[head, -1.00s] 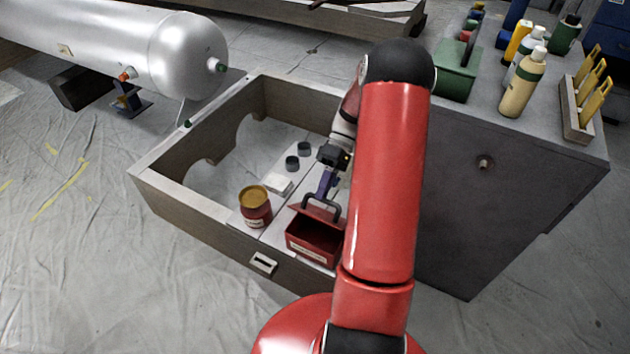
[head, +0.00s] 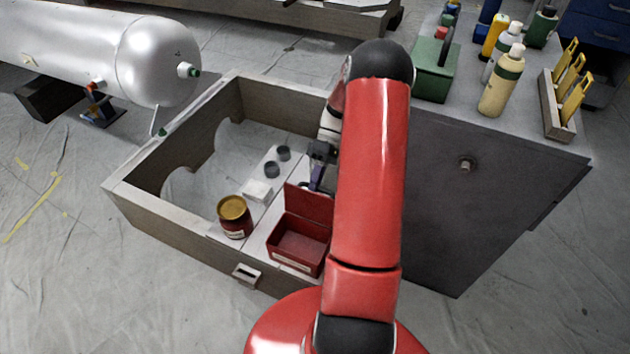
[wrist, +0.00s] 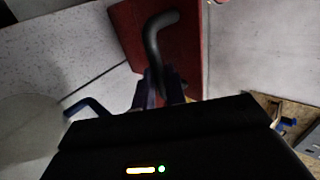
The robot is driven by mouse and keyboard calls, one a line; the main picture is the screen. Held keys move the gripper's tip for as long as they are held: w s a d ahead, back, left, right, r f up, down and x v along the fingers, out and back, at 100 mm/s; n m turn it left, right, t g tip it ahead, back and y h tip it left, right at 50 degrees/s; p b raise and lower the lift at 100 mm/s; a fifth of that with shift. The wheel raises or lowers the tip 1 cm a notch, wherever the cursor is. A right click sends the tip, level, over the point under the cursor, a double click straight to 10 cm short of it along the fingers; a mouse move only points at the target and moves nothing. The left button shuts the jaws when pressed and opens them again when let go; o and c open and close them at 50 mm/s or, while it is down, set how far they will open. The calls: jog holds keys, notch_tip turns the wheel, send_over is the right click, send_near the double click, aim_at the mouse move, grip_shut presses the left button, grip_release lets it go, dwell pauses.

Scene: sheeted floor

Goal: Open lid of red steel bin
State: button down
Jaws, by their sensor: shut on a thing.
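The red steel bin (head: 297,246) stands in the front right part of the open drawer, with a pale label on its front. Its lid (head: 309,203) is tilted up, close to upright, at the bin's back edge, and the bin's inside shows and looks empty. In the wrist view the red lid (wrist: 185,60) carries a dark curved handle (wrist: 154,38). My gripper (wrist: 163,88) is shut on this handle. In the head view my gripper (head: 318,178) is behind the lid, partly hidden by my arm.
A red can with a yellow lid (head: 234,217), a white block (head: 257,191) and two dark round caps (head: 272,169) are in the drawer, left of and behind the bin. The drawer walls (head: 175,238) surround them. A grey cabinet (head: 470,215) stands on the right.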

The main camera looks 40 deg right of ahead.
jog(key=shift+s+f, duration=0.1)
jog(key=shift+f, duration=0.2)
jog(key=c, duration=1.5)
grip_release()
jog(key=shift+r, duration=0.1)
jog(key=shift+o, duration=0.2)
jog(key=v, duration=0.8)
